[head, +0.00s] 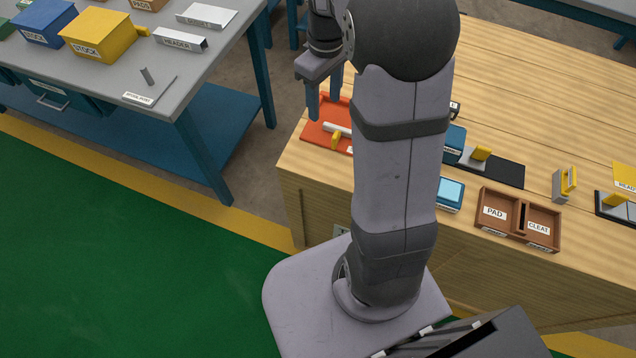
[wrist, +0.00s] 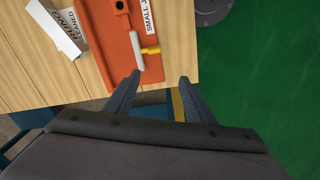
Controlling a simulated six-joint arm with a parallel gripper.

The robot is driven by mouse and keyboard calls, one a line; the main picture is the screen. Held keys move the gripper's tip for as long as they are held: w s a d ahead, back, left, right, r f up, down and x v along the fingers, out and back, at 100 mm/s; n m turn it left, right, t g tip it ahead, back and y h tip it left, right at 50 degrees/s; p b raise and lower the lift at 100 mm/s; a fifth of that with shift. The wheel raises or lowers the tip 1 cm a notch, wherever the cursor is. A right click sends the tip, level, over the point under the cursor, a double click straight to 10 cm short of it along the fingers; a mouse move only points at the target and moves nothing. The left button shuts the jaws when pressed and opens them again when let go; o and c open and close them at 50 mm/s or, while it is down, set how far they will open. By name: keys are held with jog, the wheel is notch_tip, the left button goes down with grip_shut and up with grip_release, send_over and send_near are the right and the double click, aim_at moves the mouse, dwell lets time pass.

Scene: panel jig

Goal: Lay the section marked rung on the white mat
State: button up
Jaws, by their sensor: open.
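My gripper (head: 325,104) is open and points down near the orange jig board (head: 316,137) at the left end of the wooden bench. In the wrist view, nothing shows between the open fingers (wrist: 159,78). Just ahead of them, a plain white bar (wrist: 137,50) and a yellow clamp (wrist: 151,50) sit on the orange board (wrist: 119,48). The board's label (wrist: 150,18) reads "SMALL J", then is cut off. My arm hides part of the bench in the head view.
A white labelled piece (wrist: 68,31) lies beside the orange board. The grey table (head: 192,80) holds a HEADER piece (head: 179,40), a yellow STOCK box (head: 97,36) and a blue box (head: 43,22). A brown PAD and CLEAT tray (head: 519,220) stands on the bench. A floor gap separates table and bench.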

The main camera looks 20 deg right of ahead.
jog(key=s+a+f+m, duration=0.2)
jog(key=s+a, duration=0.2)
jog(key=s, duration=0.4)
jog(key=s+a+f+m, duration=0.3)
jog(key=s+a, duration=0.2)
jog(key=s, duration=0.4)
dwell(0.4)
